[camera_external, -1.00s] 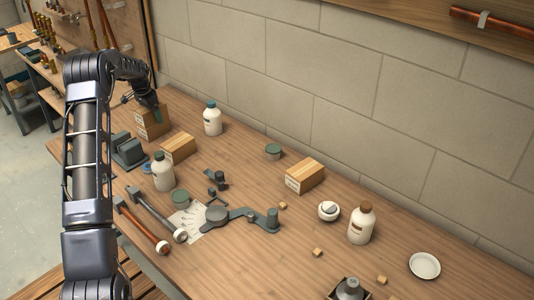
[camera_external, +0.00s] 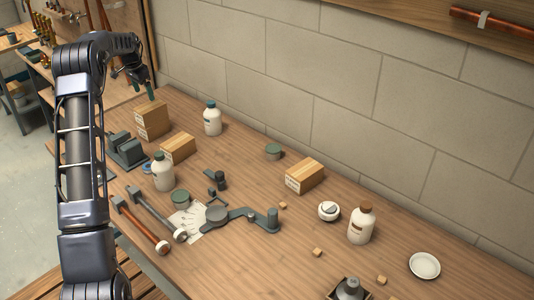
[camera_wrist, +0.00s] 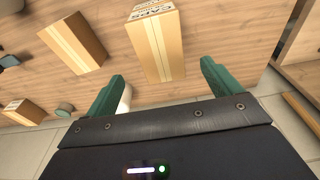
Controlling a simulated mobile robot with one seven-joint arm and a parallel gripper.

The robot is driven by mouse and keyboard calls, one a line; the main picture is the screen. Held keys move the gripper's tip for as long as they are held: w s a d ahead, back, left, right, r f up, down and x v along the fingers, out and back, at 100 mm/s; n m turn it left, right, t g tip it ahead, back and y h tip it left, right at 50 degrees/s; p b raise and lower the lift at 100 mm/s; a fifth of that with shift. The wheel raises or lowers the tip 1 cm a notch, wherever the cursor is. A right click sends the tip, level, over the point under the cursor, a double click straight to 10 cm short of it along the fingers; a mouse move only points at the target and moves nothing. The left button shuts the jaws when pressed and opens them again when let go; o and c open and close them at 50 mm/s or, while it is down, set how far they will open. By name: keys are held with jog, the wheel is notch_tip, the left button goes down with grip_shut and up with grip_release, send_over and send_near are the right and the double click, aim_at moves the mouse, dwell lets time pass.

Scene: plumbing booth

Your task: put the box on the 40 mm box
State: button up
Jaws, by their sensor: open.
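Three cardboard boxes are on the bench. The far-left box (camera_external: 152,122) looks tallest and shows in the wrist view as the box (camera_wrist: 156,45) with a "CAPS" label. A second box (camera_external: 178,148) stands just in front of it and shows left of it in the wrist view (camera_wrist: 74,43). A third box (camera_external: 305,176) lies farther right, also at the wrist view's left edge (camera_wrist: 25,111). I cannot read which is the 40 mm box. My gripper (camera_external: 143,88) is open and empty, above and apart from the far-left box; its green fingers (camera_wrist: 160,84) show in the wrist view.
A white bottle (camera_external: 212,120) stands right of the far-left box, and another bottle (camera_external: 163,172) is in front of the second box. A dark grey holder (camera_external: 127,150) sits close by on the left. The block wall runs behind the bench.

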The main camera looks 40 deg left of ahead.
jog(key=shift+r, duration=0.25)
jog(key=d+r, duration=0.6)
jog(key=d, duration=0.5)
jog(key=w+d+r, duration=0.1)
jog(key=d+r, duration=0.5)
jog(key=d, duration=0.4)
jog(key=d+r, duration=0.6)
jog(key=d, duration=0.5)
jog(key=s+d+r, duration=0.2)
jog(key=s+d, duration=0.1)
jog(key=d, duration=0.3)
jog(key=s+d+r+t, duration=0.1)
jog(key=s+d, duration=0.2)
jog(key=d, duration=0.3)
jog(key=s+d+r, duration=0.2)
jog(key=s+d, duration=0.2)
jog(key=d, duration=0.3)
jog(key=s+d+f+t, duration=0.1)
jog(key=s+d+f, duration=0.3)
jog(key=s+d, duration=0.5)
jog(key=s+d+f, duration=0.4)
jog(key=s+d, duration=0.5)
jog(key=s, duration=0.7)
jog(key=shift+s+t, duration=0.3)
jog(key=shift+t, duration=0.1)
jog(key=shift+f, duration=0.1)
